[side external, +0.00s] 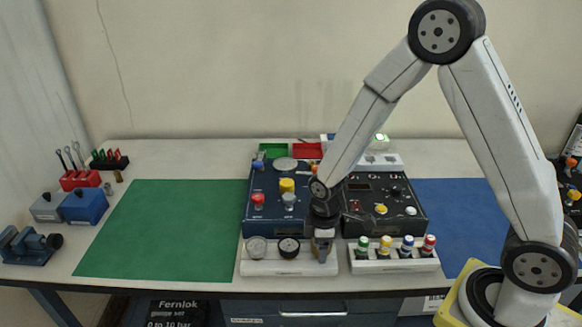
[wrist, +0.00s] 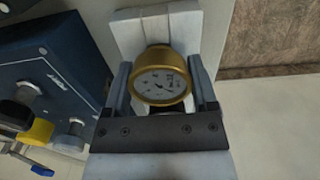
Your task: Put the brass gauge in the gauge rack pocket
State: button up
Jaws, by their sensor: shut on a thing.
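The brass gauge (wrist: 162,76) has a round brass rim and a white dial, and it sits between the two fingers of my gripper (wrist: 163,90) in the wrist view. My gripper is shut on it. In the side view my gripper (side external: 322,248) points down at the right end of the white gauge rack (side external: 288,267); the brass gauge is hard to make out there. Part of the rack (wrist: 130,30) shows just behind the gauge in the wrist view. I cannot tell whether the gauge is seated in the pocket or just above it.
A silver gauge (side external: 256,248) and a black gauge (side external: 289,247) stand in the rack, left of my gripper. A rack of colour-banded bottles (side external: 392,262) is close on the right. Blue and black control panels stand behind. The green mat (side external: 160,230) is clear.

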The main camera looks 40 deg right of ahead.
jog(key=shift+f, duration=0.3)
jog(key=o, duration=1.1)
jog(key=shift+c, duration=0.2)
jog(key=shift+r, duration=3.95)
